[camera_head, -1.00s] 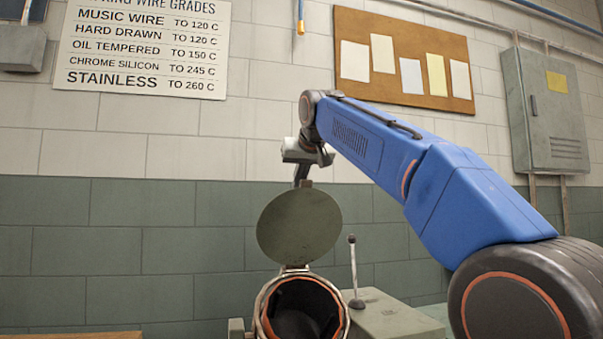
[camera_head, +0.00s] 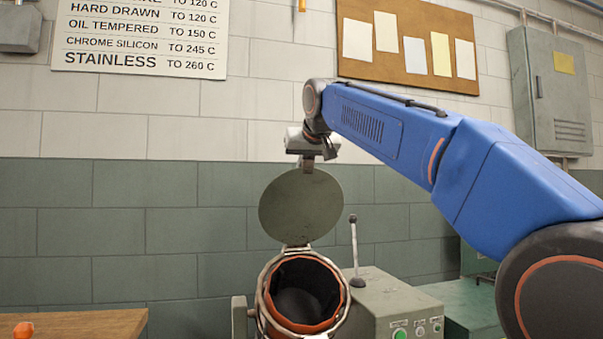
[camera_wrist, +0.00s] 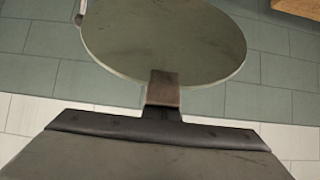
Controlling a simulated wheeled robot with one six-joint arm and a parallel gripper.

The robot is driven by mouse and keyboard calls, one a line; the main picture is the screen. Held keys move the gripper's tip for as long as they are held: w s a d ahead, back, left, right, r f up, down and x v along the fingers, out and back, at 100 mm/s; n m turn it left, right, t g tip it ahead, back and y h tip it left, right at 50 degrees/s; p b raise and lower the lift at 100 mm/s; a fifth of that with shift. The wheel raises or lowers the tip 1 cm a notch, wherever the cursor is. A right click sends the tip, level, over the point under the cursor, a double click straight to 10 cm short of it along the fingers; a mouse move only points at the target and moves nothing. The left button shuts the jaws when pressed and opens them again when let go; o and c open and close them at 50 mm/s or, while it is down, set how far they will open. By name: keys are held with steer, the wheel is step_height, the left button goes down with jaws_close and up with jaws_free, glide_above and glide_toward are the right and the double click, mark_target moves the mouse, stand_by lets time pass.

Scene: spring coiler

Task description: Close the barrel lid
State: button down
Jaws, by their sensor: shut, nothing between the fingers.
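The barrel lid (camera_head: 300,207) is a round grey-green disc standing upright, open, on its hinge behind the barrel mouth. The barrel (camera_head: 303,300) has a pale metal rim and an orange-red inner ring, and its inside is dark. My gripper (camera_head: 308,164) is at the top edge of the lid, with its fingers partly behind it. In the wrist view the lid (camera_wrist: 165,35) fills the upper middle, and the shut fingertips of my gripper (camera_wrist: 163,85) overlap its near edge. I cannot tell whether they touch it. Nothing is held.
Right of the barrel, a grey-green machine housing (camera_head: 385,295) carries an upright lever (camera_head: 354,250) with a dark knob, and buttons on its front. A wooden table (camera_head: 75,325) with an orange object (camera_head: 23,330) is at lower left. The tiled wall stands behind.

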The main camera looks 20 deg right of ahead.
steer(key=shift+s, duration=0.15)
steer(key=shift+s+f+t, duration=0.15)
steer(key=shift+s+t, duration=0.15)
steer(key=shift+s, duration=0.2)
steer(key=shift+s, duration=0.15)
